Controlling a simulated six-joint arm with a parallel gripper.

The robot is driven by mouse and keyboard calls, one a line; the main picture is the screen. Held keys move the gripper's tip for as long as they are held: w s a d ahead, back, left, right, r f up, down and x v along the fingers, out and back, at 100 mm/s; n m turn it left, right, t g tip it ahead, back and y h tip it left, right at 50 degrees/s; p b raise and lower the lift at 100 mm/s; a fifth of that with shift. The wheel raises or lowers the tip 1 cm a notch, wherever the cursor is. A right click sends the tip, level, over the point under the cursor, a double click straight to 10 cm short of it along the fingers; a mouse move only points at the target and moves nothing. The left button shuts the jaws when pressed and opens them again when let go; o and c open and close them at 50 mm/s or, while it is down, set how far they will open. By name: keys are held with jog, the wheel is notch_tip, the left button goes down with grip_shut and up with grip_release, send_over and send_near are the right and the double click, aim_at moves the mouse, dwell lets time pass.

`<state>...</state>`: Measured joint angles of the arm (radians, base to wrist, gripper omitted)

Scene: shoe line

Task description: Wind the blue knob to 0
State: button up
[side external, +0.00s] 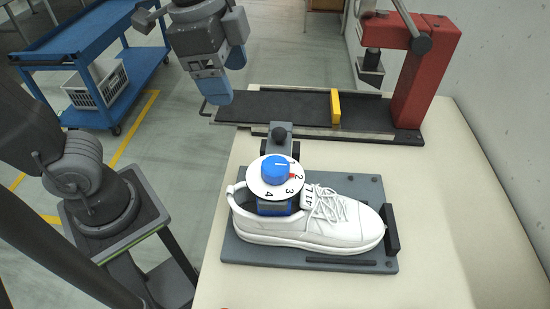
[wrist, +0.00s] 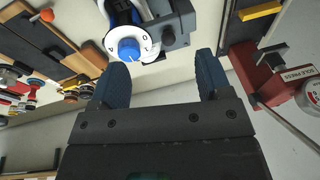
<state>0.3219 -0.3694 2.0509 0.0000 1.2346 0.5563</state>
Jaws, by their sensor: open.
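The blue knob (side external: 275,168) sits on a white numbered dial (side external: 263,190) above a white shoe. Numerals 2, 3 and 4 are legible in the side view; I cannot make out the 0. A white line marks the knob's top, and a small red mark is at the dial's right edge; the exact reading is unclear. My gripper (side external: 225,74) is open and empty, above and to the left of the knob, apart from it. In the wrist view the knob (wrist: 129,49) shows beyond the fingertips, nearer the left finger of my gripper (wrist: 161,68).
The white shoe (side external: 345,222) lies on a grey plate (side external: 300,257) with a dark end stop (side external: 390,228). Behind are a dark conveyor (side external: 290,108) with a yellow bar (side external: 335,108) and a red press (side external: 425,80). The tabletop's right side is clear.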

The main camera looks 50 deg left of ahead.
aim_at(275, 164)
jog(key=d+r+m+g, duration=0.2)
jog(key=d+r+m, duration=0.1)
jog(key=d+m, duration=0.65)
jog(key=shift+n+y, duration=0.35)
jog(key=shift+y, duration=0.05)
jog(key=f, duration=0.9)
jog(key=w+f, duration=0.1)
jog(key=f, duration=0.4)
jog(key=shift+f, duration=0.1)
jog(key=shift+c, duration=0.3)
jog(key=c, duration=0.9)
jog(key=shift+o, duration=0.2)
